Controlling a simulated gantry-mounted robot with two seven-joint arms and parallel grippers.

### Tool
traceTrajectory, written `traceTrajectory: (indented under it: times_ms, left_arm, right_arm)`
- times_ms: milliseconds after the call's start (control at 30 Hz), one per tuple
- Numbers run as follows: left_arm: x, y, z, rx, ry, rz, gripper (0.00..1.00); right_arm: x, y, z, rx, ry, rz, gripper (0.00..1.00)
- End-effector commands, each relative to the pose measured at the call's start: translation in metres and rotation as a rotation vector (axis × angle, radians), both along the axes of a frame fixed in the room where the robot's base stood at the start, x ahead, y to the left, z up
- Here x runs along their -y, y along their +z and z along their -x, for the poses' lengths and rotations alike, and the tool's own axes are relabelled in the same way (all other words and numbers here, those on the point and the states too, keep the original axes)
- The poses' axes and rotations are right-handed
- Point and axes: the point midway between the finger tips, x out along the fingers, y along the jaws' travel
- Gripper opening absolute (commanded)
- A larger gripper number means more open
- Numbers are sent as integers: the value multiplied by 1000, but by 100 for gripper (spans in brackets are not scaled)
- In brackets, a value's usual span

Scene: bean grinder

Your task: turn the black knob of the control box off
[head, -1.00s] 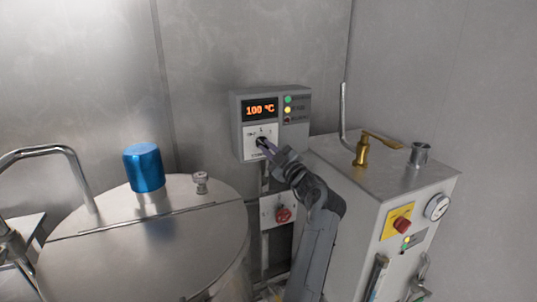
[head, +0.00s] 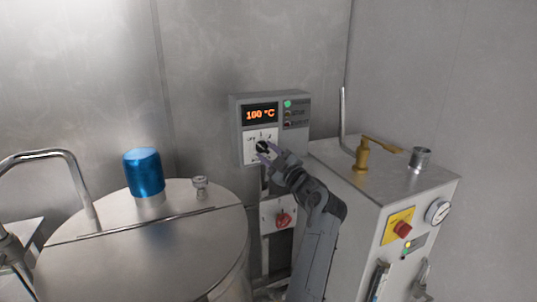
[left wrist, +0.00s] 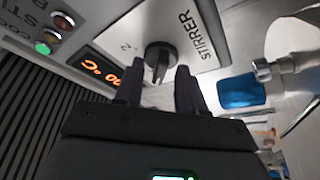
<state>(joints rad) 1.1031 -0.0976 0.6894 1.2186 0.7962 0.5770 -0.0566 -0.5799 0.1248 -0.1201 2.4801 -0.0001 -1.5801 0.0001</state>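The grey control box (head: 300,132) hangs on the wall, with an orange display that appears to read 100 °C. Its black knob (head: 263,147) sits on a white plate; it is also in the left wrist view (left wrist: 160,58), beside the word STIRRER. I cannot tell surely which mark it points at. My left gripper (head: 264,153) is open in front of the knob. In the left wrist view its fingers (left wrist: 157,82) are apart, with the knob just beyond and between them. My right gripper is not in view.
A green lamp (head: 288,103) glows on the control box. A red knob (head: 284,219) sits below. A steel vat (head: 140,250) with a blue cap (head: 144,172) stands left. A grey cabinet (head: 378,200) with a brass valve (head: 362,155) stands close right of my arm.

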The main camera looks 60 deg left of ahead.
Motion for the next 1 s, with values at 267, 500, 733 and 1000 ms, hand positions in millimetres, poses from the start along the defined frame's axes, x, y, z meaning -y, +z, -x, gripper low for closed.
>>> traceTrajectory:
  times_ms: [267,500,733,1000]
  left_arm:
    - [21,-6,-4,-2,-4,1,39]
    - [61,-17,-8,-2,-3,2,39]
    - [91,-25,-11,0,-1,1,39]
    - [104,-29,-12,1,0,0,39]
  right_arm:
    - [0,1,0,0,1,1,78]
    - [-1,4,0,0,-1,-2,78]
    - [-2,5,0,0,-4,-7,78]
    - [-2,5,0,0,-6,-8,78]
